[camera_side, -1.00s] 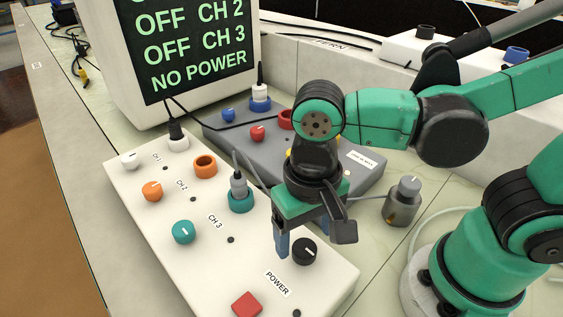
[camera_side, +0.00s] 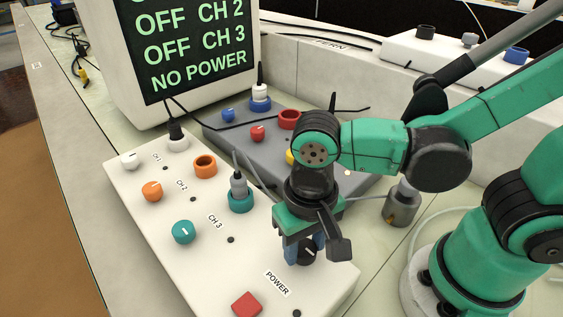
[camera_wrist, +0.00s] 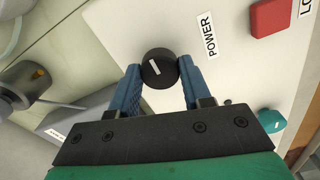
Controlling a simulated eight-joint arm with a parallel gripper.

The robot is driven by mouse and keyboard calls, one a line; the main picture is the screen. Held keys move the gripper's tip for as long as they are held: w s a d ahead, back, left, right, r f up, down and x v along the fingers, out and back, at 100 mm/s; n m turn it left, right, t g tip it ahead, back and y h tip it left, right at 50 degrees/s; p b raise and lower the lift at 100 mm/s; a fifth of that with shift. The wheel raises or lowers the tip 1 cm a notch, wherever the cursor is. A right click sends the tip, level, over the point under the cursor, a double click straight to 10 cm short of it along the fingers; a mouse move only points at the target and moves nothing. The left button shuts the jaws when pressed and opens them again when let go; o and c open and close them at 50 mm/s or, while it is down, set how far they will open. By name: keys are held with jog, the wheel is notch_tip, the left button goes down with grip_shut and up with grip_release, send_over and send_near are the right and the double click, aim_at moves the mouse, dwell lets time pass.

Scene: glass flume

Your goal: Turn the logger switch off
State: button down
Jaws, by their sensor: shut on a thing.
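My gripper (camera_side: 303,256) points down over the near part of the white box (camera_side: 262,222). Its blue fingers are shut on a black round knob (camera_wrist: 157,67), one on each side. The knob has a white pointer line, seen slanted in the wrist view; it sits beside the POWER label (camera_wrist: 209,36). In the side view the fingers partly hide the knob. A red square switch (camera_side: 246,305) is on the same box, clear of my gripper. In the wrist view a label starting "LO" (camera_wrist: 306,8) is cut off beside that switch. The monitor (camera_side: 190,45) reads OFF CH 2, OFF CH 3, NO POWER.
The white box also carries white, orange and teal knobs (camera_side: 184,232), an orange ring socket (camera_side: 204,166) and a grey plug in a teal socket (camera_side: 240,196). A grey box (camera_side: 225,140) stands behind. A metal cylinder (camera_side: 401,207) with a cable is to the right.

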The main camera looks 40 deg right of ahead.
aim_at(305, 247)
jog(key=shift+n, duration=0.4)
jog(key=n, duration=0.3)
jog(key=shift+n, duration=0.4)
jog(key=n, duration=1.3)
jog(key=shift+n, duration=0.3)
jog(key=shift+c, duration=1.9)
grip_release()
jog(key=shift+r, duration=2.8)
